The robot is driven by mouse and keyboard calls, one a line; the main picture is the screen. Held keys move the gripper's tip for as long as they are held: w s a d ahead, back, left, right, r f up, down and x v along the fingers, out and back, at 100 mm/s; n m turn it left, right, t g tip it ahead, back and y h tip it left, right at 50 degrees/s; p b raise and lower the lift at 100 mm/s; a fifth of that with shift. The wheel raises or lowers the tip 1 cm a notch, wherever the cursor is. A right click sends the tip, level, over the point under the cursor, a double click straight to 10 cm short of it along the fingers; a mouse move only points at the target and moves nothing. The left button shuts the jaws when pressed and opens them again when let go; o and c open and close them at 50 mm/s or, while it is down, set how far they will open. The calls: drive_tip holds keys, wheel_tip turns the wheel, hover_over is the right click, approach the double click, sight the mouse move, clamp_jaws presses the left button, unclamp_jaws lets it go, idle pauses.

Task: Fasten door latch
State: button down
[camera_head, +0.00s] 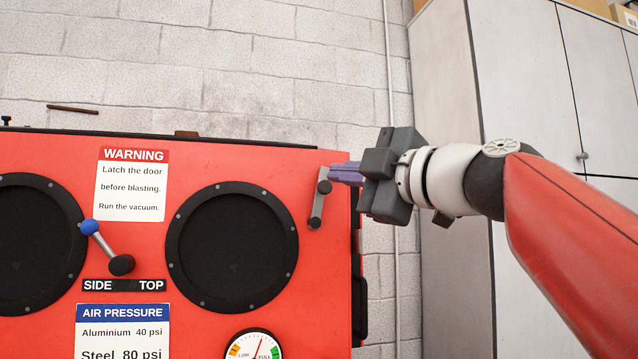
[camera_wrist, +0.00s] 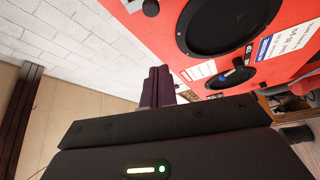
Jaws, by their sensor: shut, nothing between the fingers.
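The door latch (camera_head: 317,208) is a short grey lever with a dark knob at its lower end and a dark pivot at its upper end. It sits near the right edge of the red cabinet's face (camera_head: 290,170) and hangs almost upright, tilted slightly. My gripper (camera_head: 334,173) comes in from the right, its purple fingers shut and empty. Its tips appear beside the latch's upper end; I cannot tell if they touch. In the wrist view the purple fingers (camera_wrist: 157,88) are together, and a dark knob (camera_wrist: 150,8) at the top edge is probably the latch's.
The cabinet has round black ports (camera_head: 232,247), a blue-knobbed lever (camera_head: 105,246) and a pressure gauge (camera_head: 254,346). A warning sign (camera_head: 133,184) says to latch the door before blasting. A pale cupboard (camera_head: 530,90) stands at right, before a white block wall (camera_head: 250,60).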

sight(323, 183)
drive_tip(key=p+x, duration=0.5)
drive_tip(key=x, duration=0.5)
drive_tip(key=d, duration=0.1)
drive_tip(key=w+d, duration=0.1)
drive_tip(key=d+f, duration=0.1)
drive_tip(key=shift+w+d+f+b, duration=0.15)
drive_tip(key=shift+w+d+b, duration=0.1)
drive_tip(key=shift+w+b, duration=0.15)
drive_tip(key=shift+f+b, duration=0.15)
drive_tip(key=shift+b, duration=0.15)
